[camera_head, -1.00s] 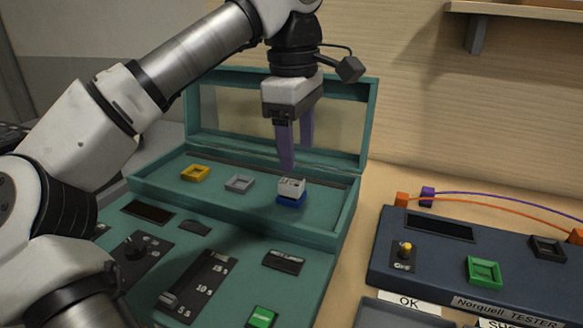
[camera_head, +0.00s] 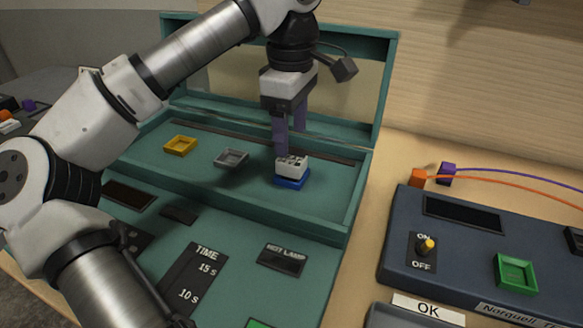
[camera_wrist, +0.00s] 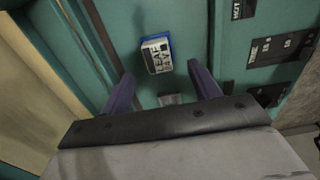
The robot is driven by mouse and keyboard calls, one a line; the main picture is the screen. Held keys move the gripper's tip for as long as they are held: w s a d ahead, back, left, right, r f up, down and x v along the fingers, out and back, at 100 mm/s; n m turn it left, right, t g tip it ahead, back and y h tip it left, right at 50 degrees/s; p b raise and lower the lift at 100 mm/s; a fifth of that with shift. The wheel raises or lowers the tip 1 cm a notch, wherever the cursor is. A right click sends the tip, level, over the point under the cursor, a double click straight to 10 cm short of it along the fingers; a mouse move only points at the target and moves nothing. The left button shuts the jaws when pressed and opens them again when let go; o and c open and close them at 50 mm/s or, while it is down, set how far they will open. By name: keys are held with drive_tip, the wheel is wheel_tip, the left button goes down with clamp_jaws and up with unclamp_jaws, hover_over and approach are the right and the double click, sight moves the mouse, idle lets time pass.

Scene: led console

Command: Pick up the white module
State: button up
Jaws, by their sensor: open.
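The white module (camera_head: 292,166) sits in a blue socket (camera_head: 291,183) in the raised tray of the green console. In the wrist view the white module (camera_wrist: 157,57) shows dark lettering on its face, with the blue rim (camera_wrist: 147,39) around part of it. My gripper (camera_head: 290,145) points down just above and behind the module, with its purple fingers apart and nothing between them. In the wrist view the gripper (camera_wrist: 163,85) has one finger to each side, and the module lies beyond the fingertips. Whether a finger touches the module cannot be told.
A yellow socket (camera_head: 180,146) and a grey socket (camera_head: 231,159) stand left of the module in the tray. The console's open lid (camera_head: 388,90) rises behind. A dark blue tester (camera_head: 400,245) with orange and purple cables stands at the right.

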sight(294, 158)
drive_tip(key=shift+w+d+f+p, duration=0.15)
drive_tip(key=shift+f+p, duration=0.1)
drive_tip(key=shift+f, duration=1.25)
drive_tip(key=shift+s+d+f+p, duration=0.1)
drive_tip(key=shift+f+p, duration=0.1)
drive_tip(key=shift+f, duration=1.25)
drive_tip(key=c, duration=1.1)
drive_tip(key=shift+r, duration=0.1)
wheel_tip(294, 158, up, 20)
drive_tip(key=p, duration=0.3)
